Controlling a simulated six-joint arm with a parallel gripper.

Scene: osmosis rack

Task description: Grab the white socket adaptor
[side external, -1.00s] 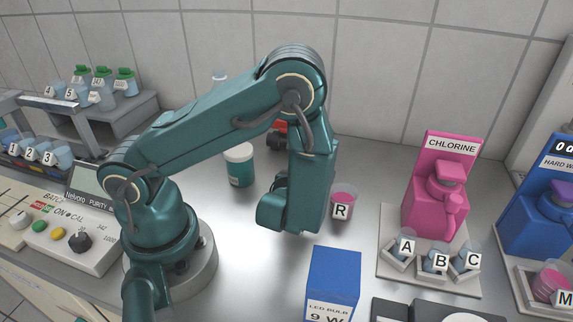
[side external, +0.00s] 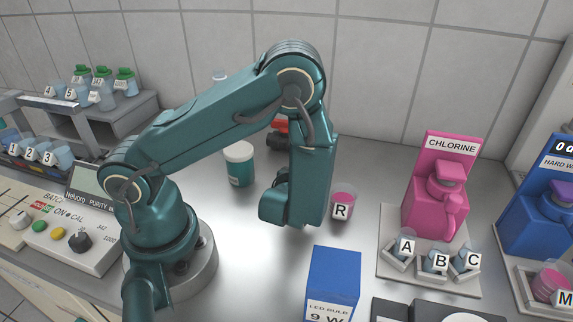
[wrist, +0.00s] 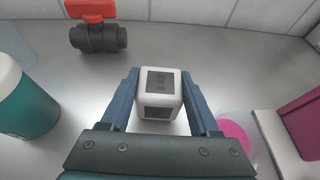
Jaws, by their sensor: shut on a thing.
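The white socket adaptor (wrist: 160,92) is a small white block with dark grey panels on its faces. In the wrist view it sits between the two blue fingers of my gripper (wrist: 160,98), which is shut on it. I cannot tell whether it still touches the grey worktop. In the side external view the adaptor and the fingertips are hidden behind my wrist.
A teal jar with a white lid (side external: 239,165) stands left of my gripper. A red-handled valve (wrist: 97,28) lies behind. Cup R (side external: 343,205) stands close on the right. The blue LED bulb box (side external: 333,282) and pink chlorine dispenser (side external: 436,190) are further right.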

